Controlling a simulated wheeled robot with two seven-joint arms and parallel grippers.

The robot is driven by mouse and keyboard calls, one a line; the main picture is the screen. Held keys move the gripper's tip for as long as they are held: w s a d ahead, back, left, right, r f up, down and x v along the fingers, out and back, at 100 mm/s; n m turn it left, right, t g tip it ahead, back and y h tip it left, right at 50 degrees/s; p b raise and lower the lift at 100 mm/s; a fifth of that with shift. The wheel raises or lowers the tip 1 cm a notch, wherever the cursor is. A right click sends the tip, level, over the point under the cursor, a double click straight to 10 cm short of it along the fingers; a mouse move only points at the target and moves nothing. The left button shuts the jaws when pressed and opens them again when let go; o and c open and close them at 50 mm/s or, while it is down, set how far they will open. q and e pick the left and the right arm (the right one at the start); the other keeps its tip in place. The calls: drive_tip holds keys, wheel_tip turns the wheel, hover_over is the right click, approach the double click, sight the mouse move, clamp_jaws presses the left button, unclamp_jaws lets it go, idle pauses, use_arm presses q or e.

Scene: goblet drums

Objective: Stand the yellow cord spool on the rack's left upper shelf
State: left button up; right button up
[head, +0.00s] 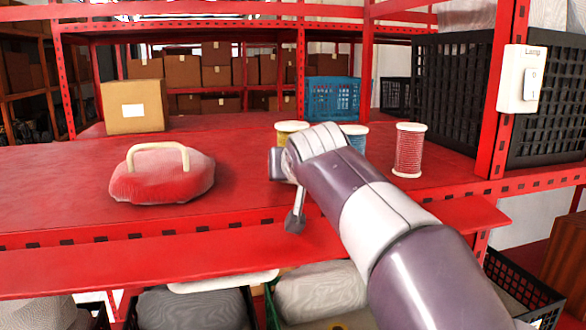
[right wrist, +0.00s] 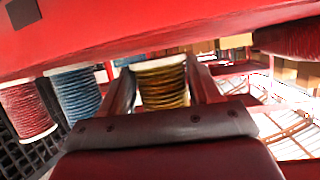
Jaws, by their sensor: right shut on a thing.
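The yellow cord spool (head: 291,127) shows its top behind my right gripper (head: 282,163), on the red shelf's right half in the head view. The rest of it is hidden by my arm there. In the right wrist view, the yellow spool (right wrist: 162,84) sits between the two fingers, and the gripper is shut on it. Whether it touches the shelf is unclear. The rack's red shelf (head: 60,190) spans the head view. I cannot tell which part is the left upper shelf. My left gripper is not in view.
A blue spool (head: 356,136) stands close right of the yellow one, partly hidden. A red spool (head: 409,150) stands further right. A red bag with a pale handle (head: 162,178) lies left, a cardboard box (head: 134,106) behind it. Black crates (head: 452,85) stand at right.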

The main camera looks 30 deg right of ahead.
drive_tip(key=shift+f, duration=0.25)
drive_tip(key=o, duration=1.1)
drive_tip(key=shift+w+d, duration=0.1)
drive_tip(key=shift+w, duration=0.15)
drive_tip(key=shift+o, duration=0.2)
drive_tip(key=shift+s+r, duration=0.15)
drive_tip(key=shift+r+p, duration=0.5)
drive_tip(key=shift+p, duration=0.1)
drive_tip(key=v, duration=0.1)
drive_tip(key=b+v, duration=0.1)
drive_tip(key=b, duration=0.1)
drive_tip(key=shift+s+a+f, duration=0.1)
drive_tip(key=shift+s+a, duration=0.15)
drive_tip(key=shift+s, duration=0.2)
drive_tip(key=b+v, duration=0.2)
drive_tip(key=v, duration=0.7)
drive_tip(key=shift+r, duration=0.25)
drive_tip(key=shift+w+d, duration=0.1)
drive_tip(key=shift+f, duration=0.1)
